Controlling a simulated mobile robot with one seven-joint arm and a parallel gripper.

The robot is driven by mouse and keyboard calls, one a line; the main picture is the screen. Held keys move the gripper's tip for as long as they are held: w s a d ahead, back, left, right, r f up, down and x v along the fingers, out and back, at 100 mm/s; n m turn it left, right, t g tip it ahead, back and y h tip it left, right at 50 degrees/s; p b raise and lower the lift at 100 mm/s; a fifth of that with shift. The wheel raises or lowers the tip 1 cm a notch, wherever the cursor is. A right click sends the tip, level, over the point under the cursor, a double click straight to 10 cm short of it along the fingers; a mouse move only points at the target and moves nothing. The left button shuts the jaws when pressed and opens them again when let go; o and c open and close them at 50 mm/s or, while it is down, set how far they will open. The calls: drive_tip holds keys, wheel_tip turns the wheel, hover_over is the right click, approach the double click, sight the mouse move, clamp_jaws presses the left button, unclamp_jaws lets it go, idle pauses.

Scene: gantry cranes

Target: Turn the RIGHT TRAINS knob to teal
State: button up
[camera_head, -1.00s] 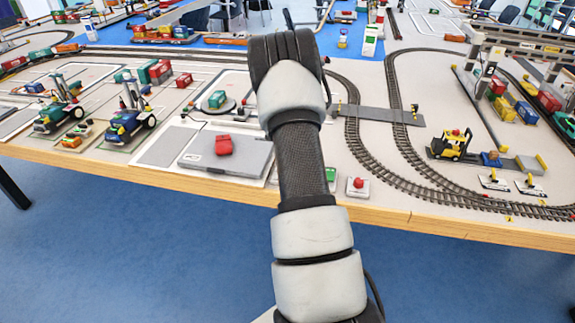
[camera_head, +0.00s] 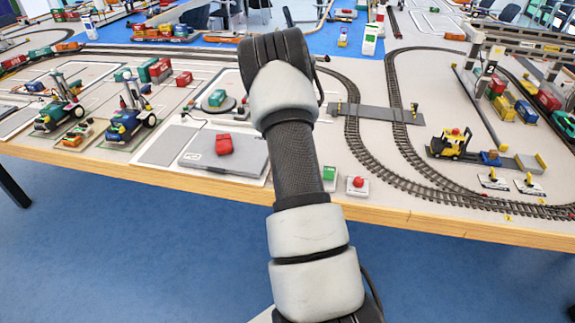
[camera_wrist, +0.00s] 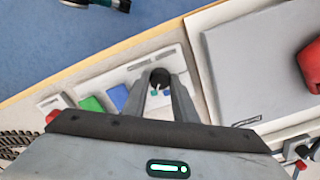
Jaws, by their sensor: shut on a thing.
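In the wrist view a black round knob (camera_wrist: 160,77) with a pale pointer mark sits on a white panel (camera_wrist: 172,58) near the table edge. Small blue or teal marks show beside it, partly covered by the fingers. My gripper (camera_wrist: 160,84) has its two fingers on either side of the knob and is shut on it. I cannot read any label on the panel, nor tell exactly which colour the pointer faces. In the head view my arm hides the knob and the fingers.
A grey platform (camera_head: 250,160) carries a red piece (camera_head: 223,144). Curved tracks (camera_head: 385,176) and a yellow forklift (camera_head: 450,144) lie to the right.

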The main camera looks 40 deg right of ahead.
drive_tip(key=o, duration=1)
drive_tip(key=shift+o, duration=0.2)
wheel_tip(320, 180, up, 17)
drive_tip(key=p, duration=0.2)
drive_tip(key=shift+r, duration=0.2)
